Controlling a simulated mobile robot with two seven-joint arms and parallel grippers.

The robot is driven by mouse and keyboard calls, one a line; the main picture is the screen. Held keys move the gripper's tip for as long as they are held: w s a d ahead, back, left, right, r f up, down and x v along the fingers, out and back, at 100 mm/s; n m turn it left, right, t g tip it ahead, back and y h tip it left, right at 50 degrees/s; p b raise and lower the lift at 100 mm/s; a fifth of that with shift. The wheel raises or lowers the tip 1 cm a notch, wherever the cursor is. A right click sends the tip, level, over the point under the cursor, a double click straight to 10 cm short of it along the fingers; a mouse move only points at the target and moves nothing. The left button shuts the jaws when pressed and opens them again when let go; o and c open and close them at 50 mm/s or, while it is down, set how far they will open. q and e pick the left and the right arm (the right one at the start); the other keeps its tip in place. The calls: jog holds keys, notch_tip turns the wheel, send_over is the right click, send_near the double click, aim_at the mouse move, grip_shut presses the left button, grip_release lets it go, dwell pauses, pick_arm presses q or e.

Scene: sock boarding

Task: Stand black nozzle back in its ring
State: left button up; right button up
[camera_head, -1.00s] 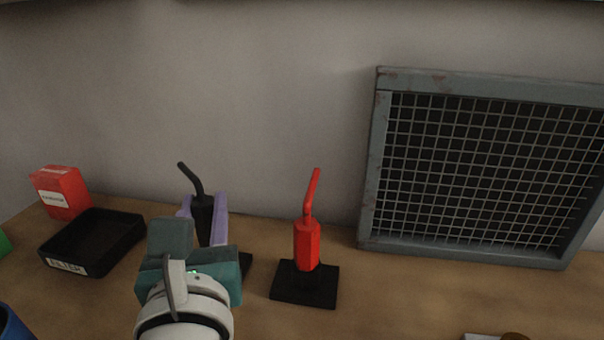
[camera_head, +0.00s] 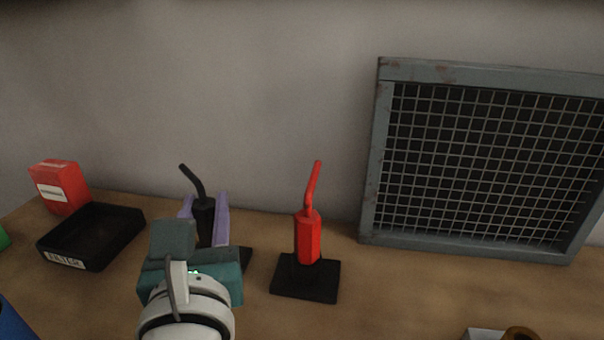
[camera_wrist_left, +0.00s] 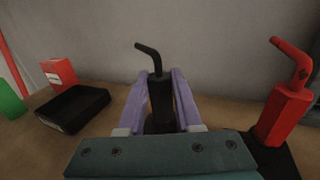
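The black nozzle (camera_head: 203,217) stands upright on the table's left half, its bent tip pointing up and left. It also shows in the left wrist view (camera_wrist_left: 161,102). My left gripper (camera_head: 207,212) has its two purple fingers on either side of the nozzle's body and looks shut on it. The fingers also flank it in the left wrist view (camera_wrist_left: 160,84). A black base (camera_head: 245,259) shows behind the gripper; the ring and the nozzle's foot are hidden. My right gripper is out of view.
The red nozzle (camera_head: 308,238) stands upright on its black base (camera_head: 305,288) to the right. A black labelled tray (camera_head: 93,258) and a red box (camera_head: 60,186) are at the left. A grey-framed mesh panel (camera_head: 480,252) leans on the wall at right.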

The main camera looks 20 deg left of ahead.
pick_arm(q)
jog(key=o, duration=0.5)
jog(key=v, duration=1)
jog(key=shift+r, duration=0.1)
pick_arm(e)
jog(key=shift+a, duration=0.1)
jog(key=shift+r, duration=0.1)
